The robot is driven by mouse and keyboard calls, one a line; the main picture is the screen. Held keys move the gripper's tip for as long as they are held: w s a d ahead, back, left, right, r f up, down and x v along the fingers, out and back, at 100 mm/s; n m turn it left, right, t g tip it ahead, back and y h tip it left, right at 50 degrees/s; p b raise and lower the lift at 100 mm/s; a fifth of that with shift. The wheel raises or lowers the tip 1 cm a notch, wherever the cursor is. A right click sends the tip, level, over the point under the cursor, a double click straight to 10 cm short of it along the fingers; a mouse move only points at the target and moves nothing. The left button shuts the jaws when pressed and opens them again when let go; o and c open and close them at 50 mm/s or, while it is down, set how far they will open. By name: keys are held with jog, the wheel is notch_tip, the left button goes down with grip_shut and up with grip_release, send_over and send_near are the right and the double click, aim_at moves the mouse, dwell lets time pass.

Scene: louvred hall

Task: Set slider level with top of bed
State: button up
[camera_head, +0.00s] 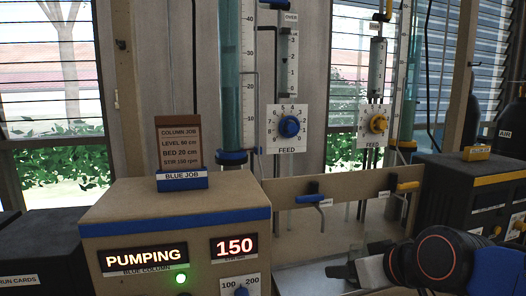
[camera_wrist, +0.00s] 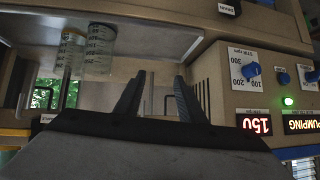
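The blue column (camera_head: 228,80) is a clear tube of teal liquid with a blue collar at its foot. I cannot pick out a slider on the scale for certain, nor the top of a bed in the tube. My gripper (camera_head: 350,270) is low at the right in the head view, below and to the right of the column. In the wrist view my gripper (camera_wrist: 160,75) has its two dark fingers apart, with nothing between them.
The blue job box (camera_head: 175,215) reads PUMPING and 150, with a green light. Its card (camera_head: 180,142) says level 60 cm, bed 20 cm. Graduated cylinders (camera_wrist: 100,50) show in the wrist view.

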jog(key=w+a+r+n+t+y, duration=0.1)
jog(key=w+a+r+t+y, duration=0.15)
jog(key=w+a+r, duration=0.5)
jog(key=m+t+h, duration=0.2)
jog(key=t, duration=0.4)
send_near(259, 150)
jog(key=x, duration=0.8)
jog(key=shift+r, duration=0.15)
grip_shut()
